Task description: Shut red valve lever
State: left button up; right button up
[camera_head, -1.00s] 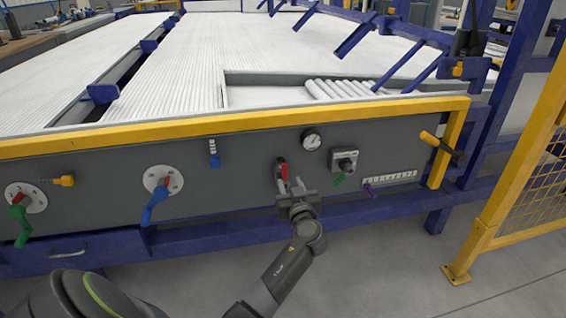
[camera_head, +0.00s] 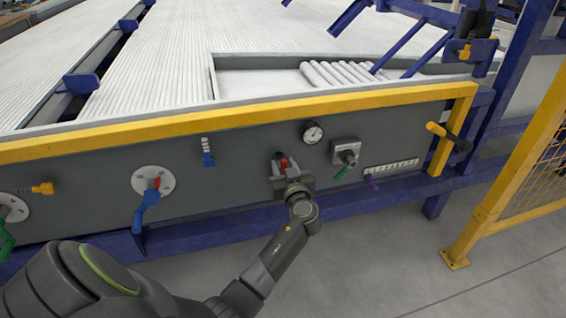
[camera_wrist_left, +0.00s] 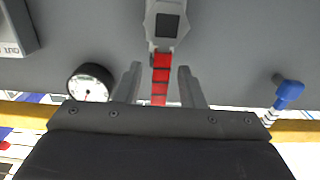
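The red valve lever (camera_head: 284,163) is on the grey panel, with my left gripper (camera_head: 285,160) right in front of it and hiding its lower part. In the left wrist view the red lever (camera_wrist_left: 160,80) runs from a grey valve body (camera_wrist_left: 167,25) down between the two fingers of my left gripper (camera_wrist_left: 159,84). The fingers are open, one on each side of the lever, with a gap to each. My right gripper is in neither view.
A pressure gauge (camera_head: 312,132) and a knob box (camera_head: 345,152) with a green lever sit to the right. A blue valve lever (camera_head: 146,208) is to the left, and a small blue-tipped fitting (camera_head: 207,154) is nearer. A yellow rail (camera_head: 240,115) runs above the panel.

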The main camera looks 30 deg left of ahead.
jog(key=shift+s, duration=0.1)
pick_arm(q)
grip_shut()
dwell(0.4)
